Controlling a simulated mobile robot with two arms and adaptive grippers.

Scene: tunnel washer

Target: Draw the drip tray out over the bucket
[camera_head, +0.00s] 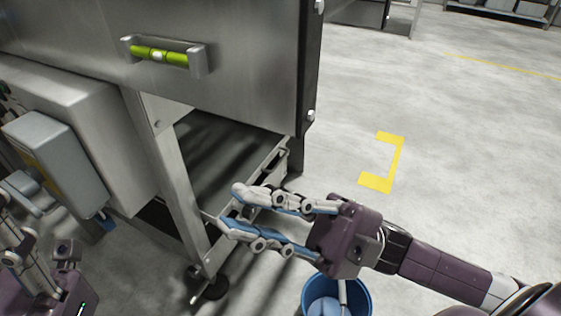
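A dark, flat surface that looks like the drip tray (215,150) lies under the steel machine body, between the frame legs. Its near edge is partly hidden by my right gripper. My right gripper (232,206) reaches in from the right, its two fingers apart at the machine's lower frame. I see nothing clearly held between them, and I cannot tell if they touch the tray. The blue bucket (366,297) stands on the floor below my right gripper's palm, cut off by the bottom edge. My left gripper (30,235) is at the lower left, partly out of frame.
A grey box (50,150) is on the left. A machine foot (208,283) stands left of the bucket. The floor to the right is clear, with a yellow corner mark (398,160).

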